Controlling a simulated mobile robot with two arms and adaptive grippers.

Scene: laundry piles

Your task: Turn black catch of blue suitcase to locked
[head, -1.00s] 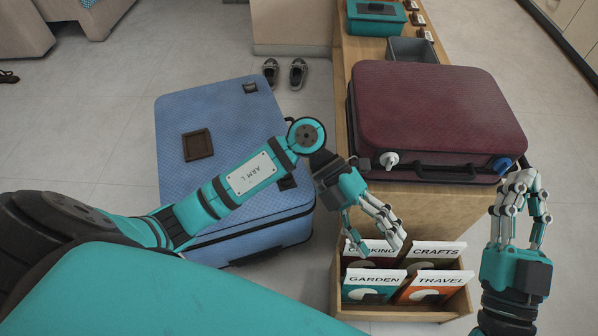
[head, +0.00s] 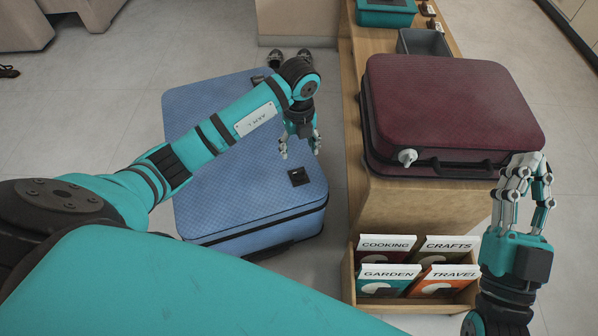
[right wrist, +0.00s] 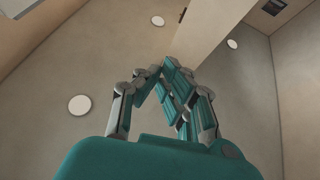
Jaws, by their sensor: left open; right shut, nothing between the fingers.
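The blue suitcase (head: 235,205) lies flat on the floor at left of centre in the head view. A black catch (head: 298,177) shows on its top near the right edge. My left arm crosses over the suitcase and hides part of its top. My left gripper (head: 299,150) is open and empty, above the suitcase's right side, just behind the black catch in the picture and apart from it. My right gripper (head: 525,165) is shut and empty, fingers up, in front of the maroon suitcase's right corner. It also shows in the right wrist view (right wrist: 165,75).
A maroon suitcase (head: 445,110) with a white knob (head: 407,157) lies on a wooden bench (head: 405,205). A wooden box (head: 350,290) of labelled cards stands in front of it. A grey bin (head: 422,43) and shoes (head: 303,56) are farther back.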

